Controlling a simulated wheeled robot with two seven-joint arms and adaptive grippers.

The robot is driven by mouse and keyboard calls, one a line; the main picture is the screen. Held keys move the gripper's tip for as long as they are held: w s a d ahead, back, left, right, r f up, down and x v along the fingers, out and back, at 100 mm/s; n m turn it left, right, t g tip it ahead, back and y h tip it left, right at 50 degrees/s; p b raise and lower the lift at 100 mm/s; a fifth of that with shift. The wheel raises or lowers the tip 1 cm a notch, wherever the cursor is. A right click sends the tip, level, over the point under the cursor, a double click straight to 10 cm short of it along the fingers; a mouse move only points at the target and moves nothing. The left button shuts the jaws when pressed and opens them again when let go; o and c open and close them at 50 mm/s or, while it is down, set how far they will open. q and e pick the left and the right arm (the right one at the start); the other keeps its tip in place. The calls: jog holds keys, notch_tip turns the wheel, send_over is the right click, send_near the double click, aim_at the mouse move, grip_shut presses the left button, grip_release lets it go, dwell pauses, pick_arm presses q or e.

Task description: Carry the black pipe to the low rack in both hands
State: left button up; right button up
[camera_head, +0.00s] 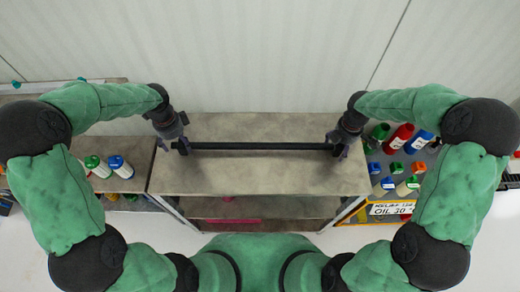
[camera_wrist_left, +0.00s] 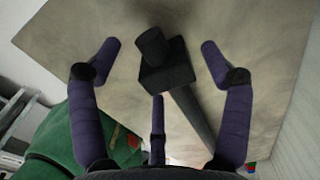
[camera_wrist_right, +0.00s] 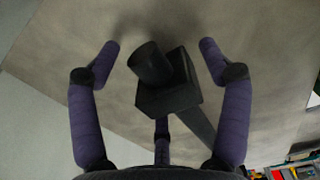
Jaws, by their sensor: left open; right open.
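The black pipe (camera_head: 262,146) lies across the tan top of a rack (camera_head: 262,180) in the head view, with a block and a short round stub at each end. My left gripper (camera_head: 181,147) is open at the pipe's left end. In the left wrist view, the pipe's end block (camera_wrist_left: 166,68) shows between the spread purple fingers (camera_wrist_left: 160,52). My right gripper (camera_head: 339,150) is open at the pipe's right end. In the right wrist view, that end block (camera_wrist_right: 168,84) also shows between the spread fingers (camera_wrist_right: 157,52). I cannot tell whether any finger touches the pipe.
Lower shelves (camera_head: 250,208) show under the rack's top, with a pink item (camera_head: 232,221) on one. Bottles (camera_head: 120,166) stand on a shelf at left. Several coloured bottles (camera_head: 398,137) stand at right above an oil label (camera_head: 391,209). A pale wall is behind.

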jog(key=shift+r, duration=0.1)
pick_arm(q)
notch_tip(320, 180, up, 10)
jog(key=shift+f, duration=0.15)
pick_arm(e)
notch_tip(320, 180, up, 12)
jog(key=shift+f, duration=0.1)
dwell(0.3)
dwell(0.5)
